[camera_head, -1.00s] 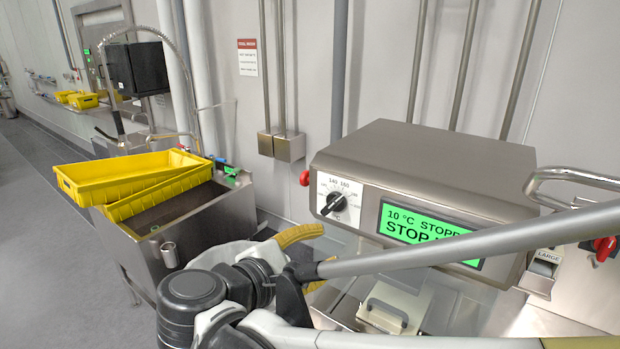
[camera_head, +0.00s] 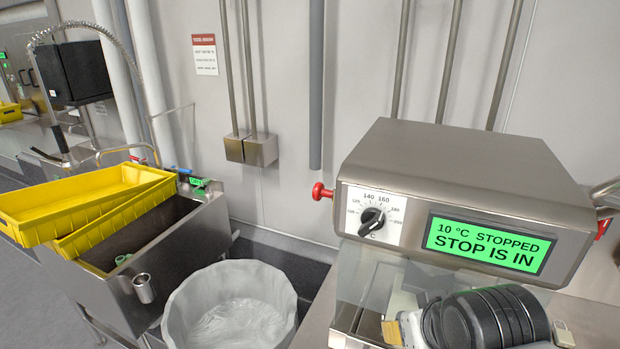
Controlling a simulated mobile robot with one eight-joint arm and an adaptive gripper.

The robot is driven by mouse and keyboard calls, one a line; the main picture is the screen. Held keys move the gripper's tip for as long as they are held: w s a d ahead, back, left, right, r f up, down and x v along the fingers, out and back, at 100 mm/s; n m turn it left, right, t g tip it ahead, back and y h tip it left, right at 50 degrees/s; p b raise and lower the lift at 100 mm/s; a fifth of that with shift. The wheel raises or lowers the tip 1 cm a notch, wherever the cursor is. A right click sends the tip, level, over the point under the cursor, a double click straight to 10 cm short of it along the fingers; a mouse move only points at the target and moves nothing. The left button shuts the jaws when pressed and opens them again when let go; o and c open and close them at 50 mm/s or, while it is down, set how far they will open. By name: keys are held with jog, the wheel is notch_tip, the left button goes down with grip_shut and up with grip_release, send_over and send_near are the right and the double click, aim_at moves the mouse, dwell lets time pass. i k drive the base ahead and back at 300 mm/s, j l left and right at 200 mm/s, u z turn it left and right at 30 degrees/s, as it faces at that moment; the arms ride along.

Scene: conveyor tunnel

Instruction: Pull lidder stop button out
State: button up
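The lidder is a steel box-like machine (camera_head: 460,165) at the right. Its green display (camera_head: 487,246) reads "10 °C STOPPED, STOP IS IN". A red mushroom-shaped button (camera_head: 321,191) sticks out from the left side of its housing, beside the temperature dial (camera_head: 371,219). Nothing is touching this button. I cannot make out my gripper's fingers in this view. A dark ribbed rounded shape (camera_head: 490,318) with pale parts beside it lies below the display at the bottom edge; I cannot tell whether it is part of my arm.
A second red part (camera_head: 602,229) shows at the lidder's right side, partly hidden. A bin with a clear liner (camera_head: 232,310) stands left of the lidder. A steel sink (camera_head: 175,250) with yellow crates (camera_head: 85,205) is at the left. Space before the red button looks clear.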

aim_at(319, 191)
jog(key=i+j+z, duration=0.2)
jog(key=j+z, duration=0.25)
jog(key=j, duration=0.55)
jog(key=j+z, duration=0.5)
jog(key=j, duration=0.5)
